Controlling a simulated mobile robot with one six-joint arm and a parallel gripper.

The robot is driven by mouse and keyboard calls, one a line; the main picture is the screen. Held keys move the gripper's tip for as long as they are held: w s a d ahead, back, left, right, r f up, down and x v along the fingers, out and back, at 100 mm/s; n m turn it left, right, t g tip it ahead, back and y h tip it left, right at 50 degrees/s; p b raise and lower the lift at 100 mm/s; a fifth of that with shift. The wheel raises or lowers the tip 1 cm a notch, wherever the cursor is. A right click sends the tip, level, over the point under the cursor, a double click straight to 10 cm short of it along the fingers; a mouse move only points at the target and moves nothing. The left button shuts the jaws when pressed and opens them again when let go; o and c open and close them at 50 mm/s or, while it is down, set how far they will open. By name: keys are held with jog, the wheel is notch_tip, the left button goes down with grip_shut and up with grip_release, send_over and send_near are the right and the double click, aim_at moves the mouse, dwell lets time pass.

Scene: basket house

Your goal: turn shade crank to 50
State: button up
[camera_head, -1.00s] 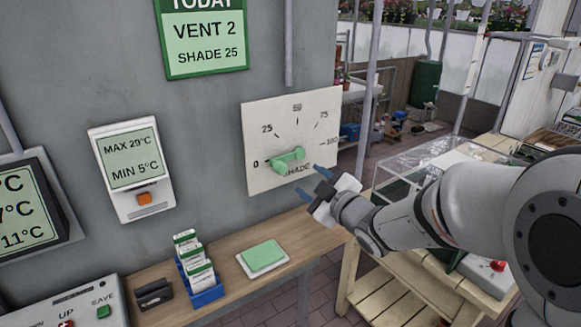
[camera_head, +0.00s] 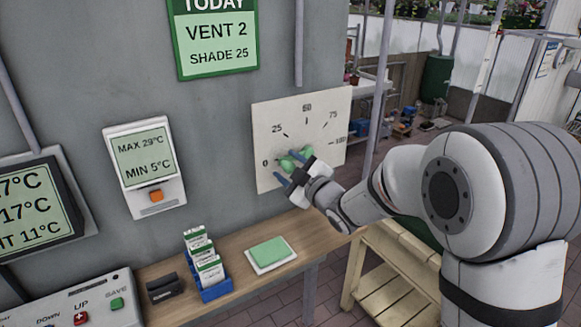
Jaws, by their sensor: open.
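The shade crank (camera_head: 286,164) is a green handle on a white dial panel (camera_head: 330,106) on the grey wall, with marks from 0 to 100. My gripper (camera_head: 284,167) is open in front of the crank, its blue fingers near the green handle. The gripper hides much of the crank and the SHADE label. I cannot tell whether the fingers touch the handle or which mark it points to. A green sign (camera_head: 216,40) above reads VENT 2, SHADE 25.
Below is a wooden shelf (camera_head: 225,262) with a green pad (camera_head: 269,253), a blue box of seed packets (camera_head: 216,288) and a dark holder (camera_head: 165,289). A thermometer display (camera_head: 146,165) hangs to the left. A control box (camera_head: 80,300) with buttons stands lower left. A pale wooden bench (camera_head: 385,290) is at right.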

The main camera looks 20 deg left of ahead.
grip_shut()
dwell(0.4)
